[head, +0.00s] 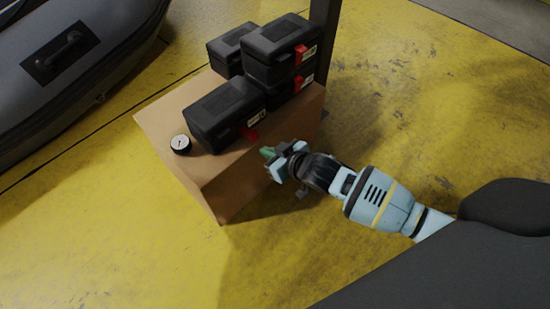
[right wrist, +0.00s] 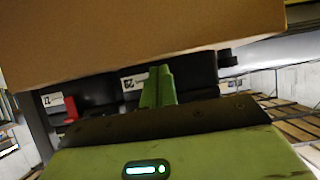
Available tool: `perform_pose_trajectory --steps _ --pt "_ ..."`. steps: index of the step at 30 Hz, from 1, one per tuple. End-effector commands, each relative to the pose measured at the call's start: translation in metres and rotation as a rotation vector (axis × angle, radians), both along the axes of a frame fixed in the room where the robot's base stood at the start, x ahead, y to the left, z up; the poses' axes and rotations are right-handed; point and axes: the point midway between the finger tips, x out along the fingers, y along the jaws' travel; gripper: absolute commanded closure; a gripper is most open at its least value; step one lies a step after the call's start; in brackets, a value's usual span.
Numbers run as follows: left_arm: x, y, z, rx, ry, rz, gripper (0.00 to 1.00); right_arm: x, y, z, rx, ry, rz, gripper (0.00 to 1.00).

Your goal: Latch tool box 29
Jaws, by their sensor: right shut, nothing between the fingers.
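Several black tool boxes with red latches sit on a brown box in the head view. The label numbers are too small to read surely. My right gripper (head: 267,152), with green fingers, is shut and empty just in front of this latch, apparently apart from it. In the right wrist view the shut fingers (right wrist: 158,88) stand before the dark box fronts; a red latch (right wrist: 71,108) shows at left. My left gripper is out of view.
The brown box (head: 215,180) has bare top at its near left, with a round gauge (head: 181,144) there. Two stacked tool boxes (head: 278,48) and another behind (head: 228,50) crowd the back, beside a dark post (head: 322,40). A grey inflatable boat (head: 75,75) lies left. Yellow floor is clear.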

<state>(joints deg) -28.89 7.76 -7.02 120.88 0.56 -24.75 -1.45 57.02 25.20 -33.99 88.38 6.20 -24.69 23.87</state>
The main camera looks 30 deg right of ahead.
Motion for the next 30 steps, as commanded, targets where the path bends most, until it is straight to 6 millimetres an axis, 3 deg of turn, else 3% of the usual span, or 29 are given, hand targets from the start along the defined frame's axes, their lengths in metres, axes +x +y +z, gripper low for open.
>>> perform_pose_trajectory --steps 9,30 --pt "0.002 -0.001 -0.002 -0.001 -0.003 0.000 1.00 0.025 0.009 0.003 0.001 -0.002 -0.001 1.00" --pt "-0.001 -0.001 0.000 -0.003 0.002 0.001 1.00 0.027 0.010 0.005 -0.001 -0.002 0.000 1.00"
